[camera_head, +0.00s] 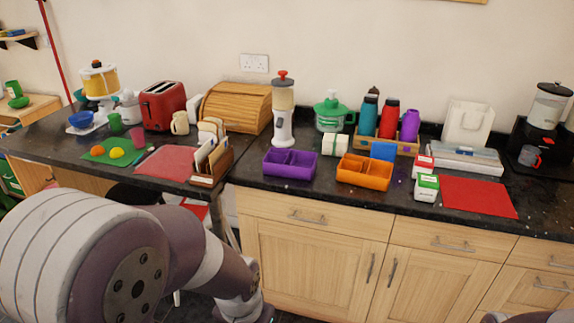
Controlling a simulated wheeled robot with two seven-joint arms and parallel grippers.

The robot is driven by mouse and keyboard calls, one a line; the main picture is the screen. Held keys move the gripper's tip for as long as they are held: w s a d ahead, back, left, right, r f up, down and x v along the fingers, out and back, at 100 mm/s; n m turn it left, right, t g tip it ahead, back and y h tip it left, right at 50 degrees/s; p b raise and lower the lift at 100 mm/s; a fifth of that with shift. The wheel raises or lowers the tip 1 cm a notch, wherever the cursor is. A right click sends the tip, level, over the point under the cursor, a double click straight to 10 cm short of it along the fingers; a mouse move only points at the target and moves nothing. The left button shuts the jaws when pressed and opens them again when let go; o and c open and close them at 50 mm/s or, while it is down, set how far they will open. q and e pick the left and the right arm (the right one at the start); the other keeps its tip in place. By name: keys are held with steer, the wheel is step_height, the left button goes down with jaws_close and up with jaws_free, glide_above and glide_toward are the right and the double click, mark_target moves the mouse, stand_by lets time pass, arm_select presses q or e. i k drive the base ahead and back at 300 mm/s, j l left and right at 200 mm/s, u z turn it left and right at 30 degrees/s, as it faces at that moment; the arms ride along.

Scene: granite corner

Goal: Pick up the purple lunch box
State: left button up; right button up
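The purple lunch box (287,173) sits open and upright on the dark granite counter, near its front edge, left of the orange box. It has compartments and looks empty. My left arm reaches across the lower left of the view, below counter height, and its gripper fingers are not visible. Only a sliver of my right arm shows at the bottom right edge, and its gripper is out of view. Nothing touches the purple lunch box.
An orange lunch box (362,181) stands close on its right. A white and grey dispenser (283,120) stands behind it. A wooden letter holder (212,168) is to its left. A wrapped white block (335,145) and green-lidded pot (331,112) are behind right. Counter in front is clear.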

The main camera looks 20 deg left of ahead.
mark_target(282, 163)
steer(key=i+l, duration=0.45)
steer(key=i, duration=0.2)
steer(key=i+l, duration=0.45)
steer(key=i, duration=0.2)
steer(key=u, duration=1.35)
steer(key=j+z, duration=0.1)
steer(key=z, duration=0.5)
steer(key=i+j, duration=0.05)
